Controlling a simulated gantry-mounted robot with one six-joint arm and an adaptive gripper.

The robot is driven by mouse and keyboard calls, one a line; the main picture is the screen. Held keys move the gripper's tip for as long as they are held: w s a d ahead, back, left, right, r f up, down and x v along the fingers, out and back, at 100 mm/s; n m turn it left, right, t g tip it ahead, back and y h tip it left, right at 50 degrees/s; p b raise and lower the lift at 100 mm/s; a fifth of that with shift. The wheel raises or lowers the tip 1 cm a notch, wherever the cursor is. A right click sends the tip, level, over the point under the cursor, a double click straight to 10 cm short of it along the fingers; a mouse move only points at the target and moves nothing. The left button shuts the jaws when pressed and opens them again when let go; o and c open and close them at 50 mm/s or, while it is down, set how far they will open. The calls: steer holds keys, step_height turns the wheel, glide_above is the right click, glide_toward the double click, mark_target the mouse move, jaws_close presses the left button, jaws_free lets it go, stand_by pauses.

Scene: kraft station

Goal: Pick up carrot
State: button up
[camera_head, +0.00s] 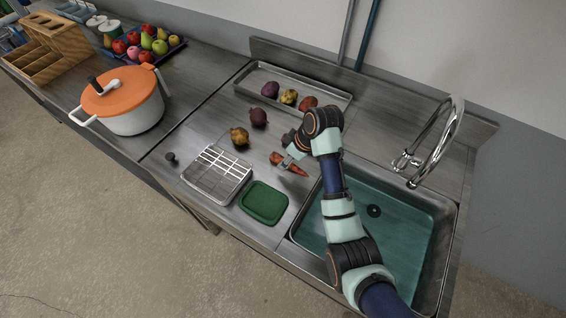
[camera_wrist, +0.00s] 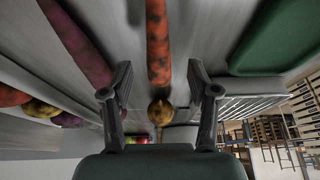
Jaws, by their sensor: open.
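The orange carrot (camera_head: 298,170) lies on the steel counter, just left of the sink. My gripper (camera_head: 284,162) is low over it, with the fingers overlapping the carrot's middle in the head view. In the wrist view the carrot (camera_wrist: 158,45) runs lengthwise between the two open fingers of my gripper (camera_wrist: 160,70), with gaps on both sides. Whether the fingers touch the counter cannot be told. Part of the carrot is hidden behind the fingers in the head view.
A purple onion (camera_head: 258,117) and a brown onion (camera_head: 240,136) lie left of my gripper. A wire rack (camera_head: 217,172) and a green board (camera_head: 264,203) lie in front. A metal tray (camera_head: 245,77) of vegetables is behind. The sink (camera_head: 400,235) and faucet (camera_head: 440,140) are to the right.

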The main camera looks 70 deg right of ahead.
steer(key=x, duration=0.2)
steer(key=shift+w+f, duration=0.2)
steer(key=shift+f, duration=0.15)
steer(key=shift+d, duration=0.1)
steer(key=shift+c, duration=0.3)
jaws_close()
steer(key=shift+r, duration=0.1)
step_height(320, 180, up, 20)
steer(key=p, duration=0.7)
steer(key=shift+p, duration=0.4)
